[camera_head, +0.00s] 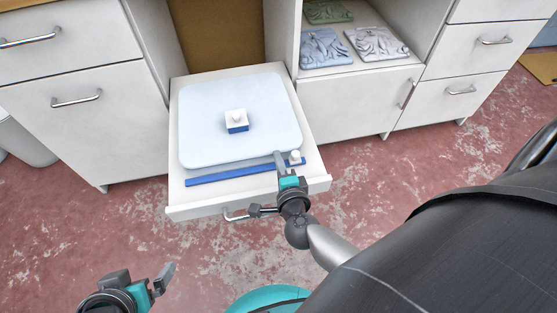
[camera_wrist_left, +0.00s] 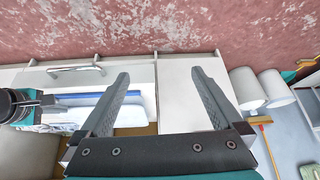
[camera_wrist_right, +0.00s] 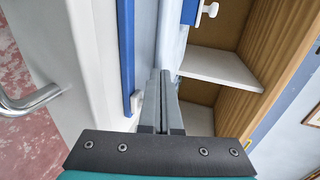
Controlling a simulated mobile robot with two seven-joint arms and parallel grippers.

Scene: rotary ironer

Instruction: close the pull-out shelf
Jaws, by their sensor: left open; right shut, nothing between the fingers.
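The pull-out shelf (camera_head: 177,192) is extended from the white cabinet over the red floor. A silver handle (camera_head: 237,215) is on its front; it also shows in the right wrist view (camera_wrist_right: 28,100). My right gripper (camera_head: 279,157) is shut and empty above the front right of the shelf, behind its front panel (camera_wrist_right: 85,60). I cannot tell whether its fingers touch anything. My left gripper (camera_head: 168,276) is open and empty, in front of the shelf and to its left. In the left wrist view its spread fingers (camera_wrist_left: 160,75) show with nothing between them.
Drawers (camera_head: 70,85) flank the shelf. Patterned tiles (camera_head: 376,42) lie in an open compartment. The floor in front is clear.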

